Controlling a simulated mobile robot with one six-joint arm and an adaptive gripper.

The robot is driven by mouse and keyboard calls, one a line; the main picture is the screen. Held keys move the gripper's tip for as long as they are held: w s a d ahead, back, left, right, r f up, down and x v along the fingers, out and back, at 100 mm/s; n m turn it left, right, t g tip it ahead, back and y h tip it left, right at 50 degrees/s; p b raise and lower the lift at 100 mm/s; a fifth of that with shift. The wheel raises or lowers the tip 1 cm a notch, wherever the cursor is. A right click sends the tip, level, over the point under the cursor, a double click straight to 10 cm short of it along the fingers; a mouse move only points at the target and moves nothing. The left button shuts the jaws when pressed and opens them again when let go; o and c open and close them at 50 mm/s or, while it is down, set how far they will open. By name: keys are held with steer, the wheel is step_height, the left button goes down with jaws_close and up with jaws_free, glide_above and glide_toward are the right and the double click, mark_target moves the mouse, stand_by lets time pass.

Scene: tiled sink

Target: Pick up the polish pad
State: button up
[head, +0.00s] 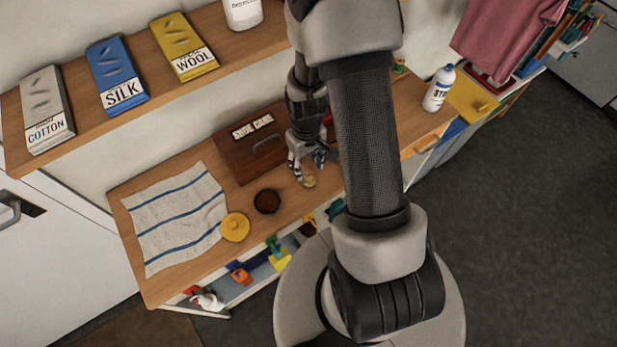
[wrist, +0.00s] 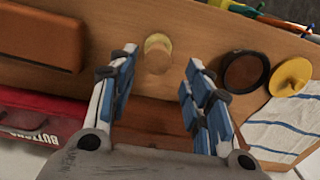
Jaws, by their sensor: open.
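The polish pad appears to be the small round tan piece with a yellowish edge (wrist: 158,55) lying on the wooden counter. In the head view the small pale round thing (head: 309,183) lies just below my gripper's fingertips. My gripper (head: 306,172) is open and points down at the counter, beside the shoe care box. In the wrist view the open fingers (wrist: 160,60) stand on either side of the pad, with gaps to both sides and nothing held. Whether the fingertips are at the pad's height is hard to tell.
An open dark tin (head: 267,201) and a yellow lid (head: 235,227) lie left of the pad, near a striped towel (head: 178,218). The brown shoe care box (head: 232,158) stands behind. A red buttons box (wrist: 30,115) and a brown block (wrist: 40,35) are nearby.

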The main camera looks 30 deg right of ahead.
mark_target(309, 171)
steer(key=f, duration=0.3)
steer(key=f+b, duration=0.1)
steer(key=f, duration=0.1)
steer(key=shift+s+d+f, duration=0.15)
steer(key=shift+d+f, duration=0.05)
steer(key=shift+f, duration=0.2)
steer(key=shift+c, duration=0.4)
jaws_close()
